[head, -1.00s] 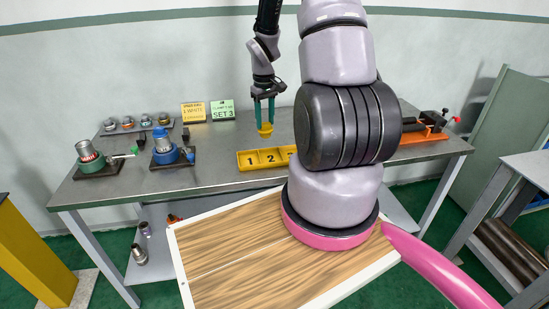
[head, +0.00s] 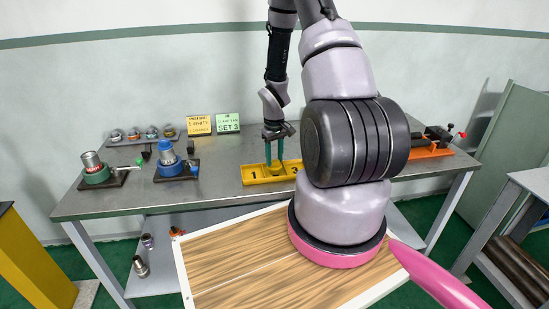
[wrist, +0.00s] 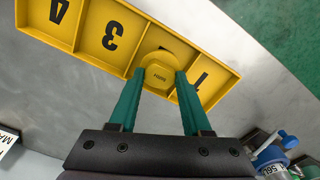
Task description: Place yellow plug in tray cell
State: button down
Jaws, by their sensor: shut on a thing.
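The yellow plug (wrist: 159,70) is round and held between the two green fingers of my gripper (wrist: 160,82) in the wrist view. The yellow tray (wrist: 92,14) has a row of numbered cells, and 1, 3 and 4 are readable. The plug is over or in the cell between 1 and 3 and covers most of its number. I cannot tell whether it touches the cell floor. In the head view, my gripper (head: 275,162) points down at the tray (head: 249,184), and my arm hides the tray's right end.
A green-based vise (head: 97,176) and a blue-based vise (head: 170,169) stand left on the grey table. A rack with several fittings (head: 150,134) and two sign cards (head: 199,125) are behind. An orange-based vise (head: 430,151) is at the right. Bare tabletop lies left of the tray.

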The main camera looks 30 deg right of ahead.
jog(key=shift+f, duration=0.1)
jog(key=shift+c, duration=1.8)
grip_release()
notch_tip(320, 180, up, 13)
notch_tip(320, 180, up, 8)
jog(key=r+m+t, duration=0.1)
send_over(274, 161)
jog(key=s+a, duration=0.1)
jog(key=a, duration=0.1)
jog(key=s+a+r+m+t, duration=0.1)
jog(key=s+a+r, duration=0.1)
jog(key=r, duration=0.3)
jog(key=s+a+r+m+t, duration=0.1)
jog(key=s+a+r, duration=0.1)
jog(key=r, duration=0.4)
jog(key=s+a+r+m+t+y, duration=0.1)
jog(key=s+a+r+t, duration=0.1)
jog(key=s+r, duration=0.4)
jog(key=s+a+r+m+t+y, duration=0.1)
jog(key=s+a+r+m+t, duration=0.1)
jog(key=s+a+r, duration=0.3)
jog(key=s+r, duration=0.1)
jog(key=s, duration=0.3)
jog(key=shift+a+r, duration=0.15)
